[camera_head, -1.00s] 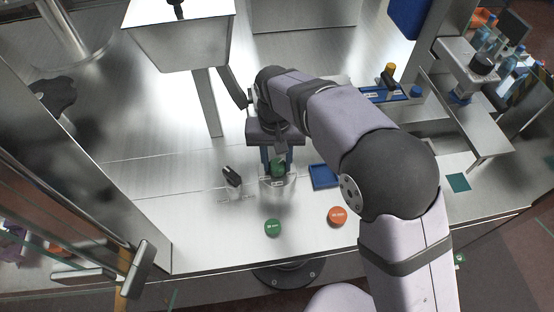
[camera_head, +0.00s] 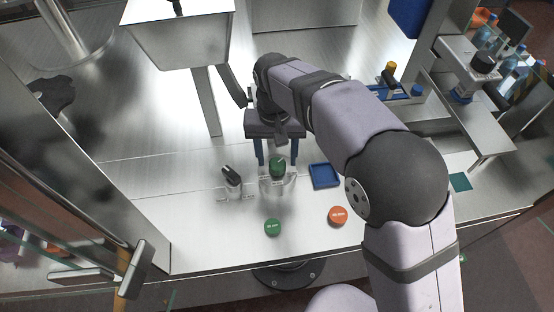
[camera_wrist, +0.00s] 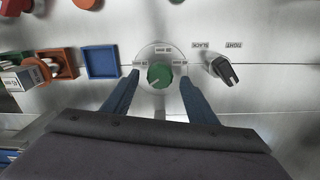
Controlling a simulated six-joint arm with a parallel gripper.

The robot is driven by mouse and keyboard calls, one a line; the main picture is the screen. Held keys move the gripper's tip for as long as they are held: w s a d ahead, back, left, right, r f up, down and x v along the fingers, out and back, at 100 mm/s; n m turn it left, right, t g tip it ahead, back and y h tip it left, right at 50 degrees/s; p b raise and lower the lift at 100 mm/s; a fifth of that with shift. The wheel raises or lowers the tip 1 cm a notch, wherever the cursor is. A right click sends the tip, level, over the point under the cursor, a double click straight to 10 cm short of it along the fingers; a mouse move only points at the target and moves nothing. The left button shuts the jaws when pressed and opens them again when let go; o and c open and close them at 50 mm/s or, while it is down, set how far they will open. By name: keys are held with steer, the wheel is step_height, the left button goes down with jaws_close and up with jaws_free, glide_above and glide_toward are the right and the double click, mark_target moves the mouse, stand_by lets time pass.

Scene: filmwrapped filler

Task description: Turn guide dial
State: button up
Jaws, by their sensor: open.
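The guide dial (camera_head: 277,167) is a green knob on the metal deck, with a clear round plate and small labels around it. In the wrist view the green dial (camera_wrist: 160,75) sits between and just beyond the tips of my two blue fingers, with a white mark on its lower left. My gripper (camera_head: 274,163) is open, one finger on each side of the dial, and holds nothing; it also shows in the wrist view (camera_wrist: 158,72). I see gaps between the fingers and the dial.
A black lever (camera_head: 232,175) marked slack and tight stands just beside the dial. A blue square tray (camera_head: 324,176) lies on its other side. A green disc (camera_head: 273,227) and an orange disc (camera_head: 338,215) sit near the front edge. A metal hopper (camera_head: 180,40) stands at the back left.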

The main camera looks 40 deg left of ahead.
mark_target(276, 162)
steer(key=shift+r+b, duration=0.7)
steer(key=shift+r, duration=2)
steer(key=w+d+f+m, duration=0.2)
steer(key=w+d, duration=0.2)
steer(key=d, duration=0.9)
steer(key=w+d+f+m, duration=0.2)
steer(key=w+d+f, duration=0.1)
steer(key=d, duration=0.9)
steer(key=s+d+f+m, duration=0.1)
steer(key=s+d+f, duration=0.2)
steer(key=s+d, duration=0.2)
steer(key=s+d+f+m, duration=0.2)
steer(key=s+d, duration=0.3)
steer(key=d, duration=0.7)
steer(key=shift+s+f+b, duration=0.4)
steer(key=shift+f+b, duration=0.05)
steer(key=shift+f, duration=0.15)
